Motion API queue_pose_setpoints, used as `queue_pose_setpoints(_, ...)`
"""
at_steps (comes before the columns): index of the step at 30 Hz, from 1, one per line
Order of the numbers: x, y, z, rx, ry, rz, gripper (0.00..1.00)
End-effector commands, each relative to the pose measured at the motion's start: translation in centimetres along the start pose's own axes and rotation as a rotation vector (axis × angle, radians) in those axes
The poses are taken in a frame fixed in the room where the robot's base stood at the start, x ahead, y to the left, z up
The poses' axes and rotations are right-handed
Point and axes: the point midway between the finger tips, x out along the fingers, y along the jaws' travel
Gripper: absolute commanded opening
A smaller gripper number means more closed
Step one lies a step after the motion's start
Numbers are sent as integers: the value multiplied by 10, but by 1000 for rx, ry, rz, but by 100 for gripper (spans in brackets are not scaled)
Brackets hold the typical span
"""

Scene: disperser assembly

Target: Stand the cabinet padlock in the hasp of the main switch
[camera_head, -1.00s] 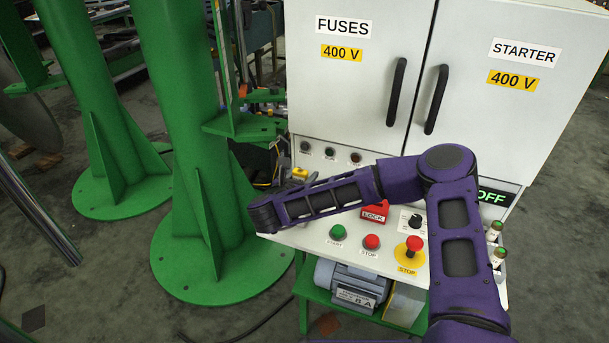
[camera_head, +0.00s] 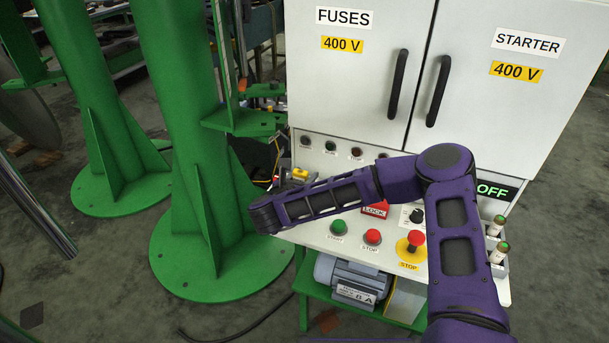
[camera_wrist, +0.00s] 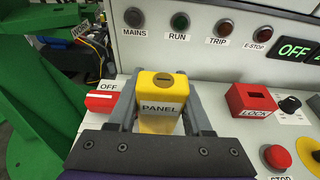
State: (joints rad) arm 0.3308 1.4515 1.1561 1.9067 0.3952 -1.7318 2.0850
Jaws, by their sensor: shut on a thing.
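The yellow padlock (camera_wrist: 160,90), marked PANEL and with a dark slot on top, is between the grey fingers of my gripper (camera_wrist: 161,84) in the wrist view. My gripper is shut on it. It also shows small in the head view (camera_head: 299,174), above the end of my forearm. A red switch handle (camera_wrist: 100,101) with an OFF label lies just left of the left finger. The padlock's lower part is hidden by my gripper, and I cannot make out a hasp.
The white cabinet (camera_head: 365,85) rises behind the sloping panel. Signal lamps (camera_wrist: 180,20) line its lower front. A green START button (camera_head: 338,227), red STOP button (camera_head: 372,237) and emergency stop (camera_head: 416,242) are on the panel. A green column (camera_head: 190,150) stands close on the left.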

Motion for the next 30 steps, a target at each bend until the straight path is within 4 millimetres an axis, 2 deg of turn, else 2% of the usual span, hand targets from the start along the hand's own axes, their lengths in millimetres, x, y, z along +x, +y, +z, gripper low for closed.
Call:
queue_pose_setpoints(24,6,0,-20,0,-1,0,0)
queue_pose_setpoints(25,6,0,-20,0,0,0,51)
queue_pose_setpoints(30,6,0,-20,-1,2,1,82)
